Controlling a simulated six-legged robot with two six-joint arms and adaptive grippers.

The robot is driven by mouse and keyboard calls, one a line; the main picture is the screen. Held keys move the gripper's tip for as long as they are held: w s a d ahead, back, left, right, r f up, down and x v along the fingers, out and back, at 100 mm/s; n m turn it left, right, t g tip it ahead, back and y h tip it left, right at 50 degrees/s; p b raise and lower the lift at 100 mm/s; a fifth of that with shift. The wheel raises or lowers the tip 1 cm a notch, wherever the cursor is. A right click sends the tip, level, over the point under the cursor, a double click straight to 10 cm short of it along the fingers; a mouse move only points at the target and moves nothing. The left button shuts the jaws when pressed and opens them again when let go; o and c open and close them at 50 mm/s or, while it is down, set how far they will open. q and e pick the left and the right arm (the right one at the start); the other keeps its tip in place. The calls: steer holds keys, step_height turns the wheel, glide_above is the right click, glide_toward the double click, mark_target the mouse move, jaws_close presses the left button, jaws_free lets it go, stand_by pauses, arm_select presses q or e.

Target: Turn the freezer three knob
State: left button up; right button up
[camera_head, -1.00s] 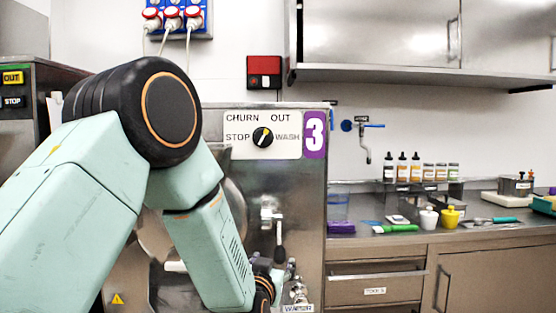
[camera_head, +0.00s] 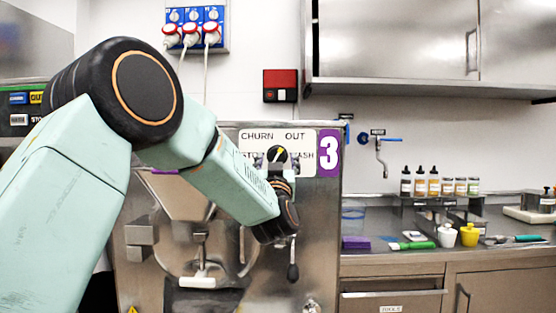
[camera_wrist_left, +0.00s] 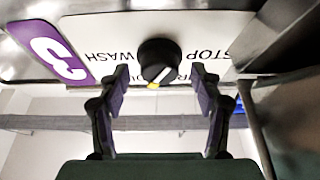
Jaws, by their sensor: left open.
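The freezer three knob (camera_head: 277,154) is black with a yellow-and-white pointer, on a white label plate marked CHURN, OUT, STOP and WASH. Its yellow end points up and slightly right in the head view. My left gripper (camera_head: 277,163) is raised in front of the plate, just below the knob, and partly hides STOP and WASH. In the left wrist view, upside down, the knob (camera_wrist_left: 158,60) sits centred between the tips of my open left gripper (camera_wrist_left: 160,76). There is a gap on both sides; contact cannot be seen. My right gripper is out of view.
The steel front of freezer three carries a white-handled hatch (camera_head: 197,281) and a black-knobbed lever (camera_head: 292,272) below my arm. A counter (camera_head: 375,264) with bottles and tools stands right. A red-and-black switch box (camera_head: 280,86) is on the wall above.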

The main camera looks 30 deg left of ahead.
arm_select(q)
steer(key=shift+w+a+r, duration=0.15)
steer(key=shift+w+a, duration=0.1)
steer(key=shift+w, duration=0.3)
steer(key=shift+s, duration=0.2)
steer(key=c, duration=1.1)
steer(key=shift+d, duration=0.1)
steer(key=shift+c, duration=0.2)
